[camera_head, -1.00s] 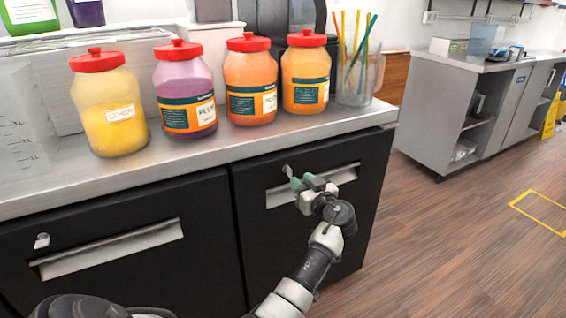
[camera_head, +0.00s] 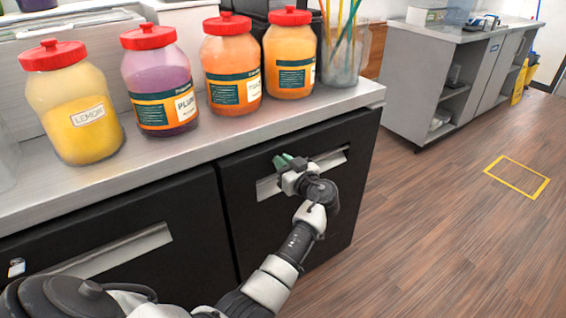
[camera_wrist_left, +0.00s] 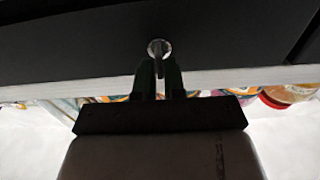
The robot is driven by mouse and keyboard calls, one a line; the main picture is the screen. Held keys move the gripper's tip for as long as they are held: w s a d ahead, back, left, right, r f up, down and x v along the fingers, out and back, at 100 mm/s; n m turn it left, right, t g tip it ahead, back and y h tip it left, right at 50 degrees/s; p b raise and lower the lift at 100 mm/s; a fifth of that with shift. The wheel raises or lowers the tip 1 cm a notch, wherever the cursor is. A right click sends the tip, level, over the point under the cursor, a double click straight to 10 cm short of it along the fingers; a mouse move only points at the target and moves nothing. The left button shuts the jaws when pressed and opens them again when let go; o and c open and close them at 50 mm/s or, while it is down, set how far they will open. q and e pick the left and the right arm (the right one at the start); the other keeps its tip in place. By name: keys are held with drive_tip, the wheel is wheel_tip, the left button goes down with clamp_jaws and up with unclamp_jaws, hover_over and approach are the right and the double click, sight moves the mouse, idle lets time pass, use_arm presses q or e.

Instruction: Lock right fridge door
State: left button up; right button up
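The right fridge door (camera_head: 290,215) is black with a recessed metal handle (camera_head: 335,160) and looks closed. My left gripper (camera_head: 283,161) is at the upper left of this door, in front of the handle's left end, and hides the lock in the head view. In the left wrist view, the round metal lock (camera_wrist_left: 159,47) with a thin piece sticking out of it lies right at the green fingertips of this gripper (camera_wrist_left: 160,66). The thin piece is between the fingers; whether they grip it is unclear. My right gripper is out of view.
The left fridge door (camera_head: 120,215) has its own handle and lock (camera_head: 16,267). Jars with red lids, such as the yellow one (camera_head: 85,115), and a clear straw holder (camera_head: 342,65) stand on the steel counter (camera_head: 200,150) above. Open floor lies to the right.

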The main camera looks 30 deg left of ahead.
use_arm(q)
clamp_jaws()
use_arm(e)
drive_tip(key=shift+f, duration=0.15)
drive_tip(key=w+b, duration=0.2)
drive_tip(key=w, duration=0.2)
use_arm(q)
drive_tip(key=m+p, duration=0.1)
drive_tip(key=m, duration=0.5)
drive_tip(key=m+p, duration=0.1)
drive_tip(key=m, duration=0.5)
drive_tip(key=w+m+p, duration=0.1)
drive_tip(key=m+p, duration=0.1)
drive_tip(key=m, duration=0.3)
drive_tip(key=shift+d+f+m, duration=0.15)
drive_tip(key=shift+f+m, duration=0.15)
drive_tip(key=shift+m, duration=0.1)
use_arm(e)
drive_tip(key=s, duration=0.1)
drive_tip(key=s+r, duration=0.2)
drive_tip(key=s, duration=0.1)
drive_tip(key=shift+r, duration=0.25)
